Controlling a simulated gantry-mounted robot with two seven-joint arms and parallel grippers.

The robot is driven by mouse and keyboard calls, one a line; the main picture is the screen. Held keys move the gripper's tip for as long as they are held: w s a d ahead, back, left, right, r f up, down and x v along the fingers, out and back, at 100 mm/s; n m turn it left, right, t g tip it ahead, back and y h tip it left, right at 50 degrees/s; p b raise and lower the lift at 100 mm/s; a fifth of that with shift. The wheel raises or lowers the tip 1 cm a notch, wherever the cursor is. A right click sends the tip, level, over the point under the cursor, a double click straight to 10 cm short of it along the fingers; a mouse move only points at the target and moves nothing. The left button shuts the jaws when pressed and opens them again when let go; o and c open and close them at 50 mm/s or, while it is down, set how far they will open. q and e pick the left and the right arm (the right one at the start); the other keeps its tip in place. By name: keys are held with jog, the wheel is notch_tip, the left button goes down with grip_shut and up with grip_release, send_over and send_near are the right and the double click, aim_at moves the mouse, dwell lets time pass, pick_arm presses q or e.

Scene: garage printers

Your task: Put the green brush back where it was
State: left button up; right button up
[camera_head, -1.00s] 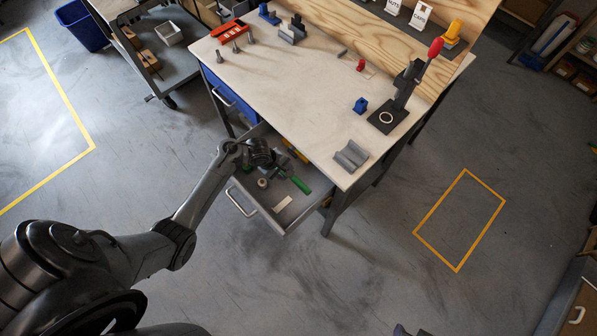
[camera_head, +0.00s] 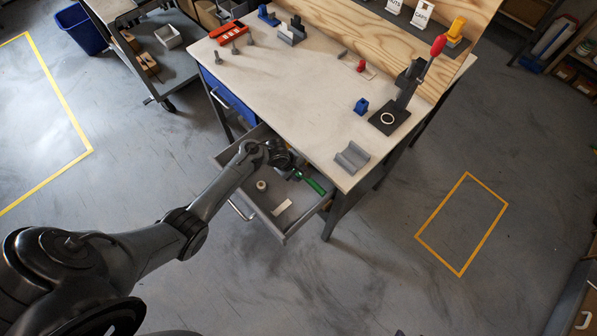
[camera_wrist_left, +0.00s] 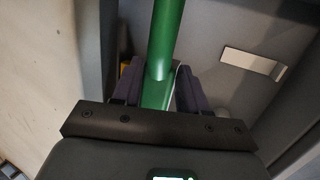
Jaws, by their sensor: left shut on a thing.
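The green brush (camera_head: 313,185) is over the open grey drawer (camera_head: 277,234), its green handle pointing to the lower right in the head view. My left gripper (camera_head: 289,170) is at the drawer, shut on the brush. In the left wrist view the green brush (camera_wrist_left: 167,40) runs between the two dark fingers of my left gripper (camera_wrist_left: 158,86). The head of the brush is hidden by the gripper. I cannot tell whether the brush touches the drawer floor. My right gripper does not show.
In the drawer lie a tape roll (camera_head: 261,185) and a pale flat label (camera_head: 282,207). The workbench top (camera_head: 300,100) overhangs the drawer's back. A grey V-shaped block (camera_head: 352,158) stands near the bench's corner. The floor in front of the drawer is clear.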

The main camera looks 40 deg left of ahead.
pick_arm(q)
jog(key=shift+f, duration=0.2)
jog(key=shift+f, duration=0.4)
jog(key=o, duration=1.1)
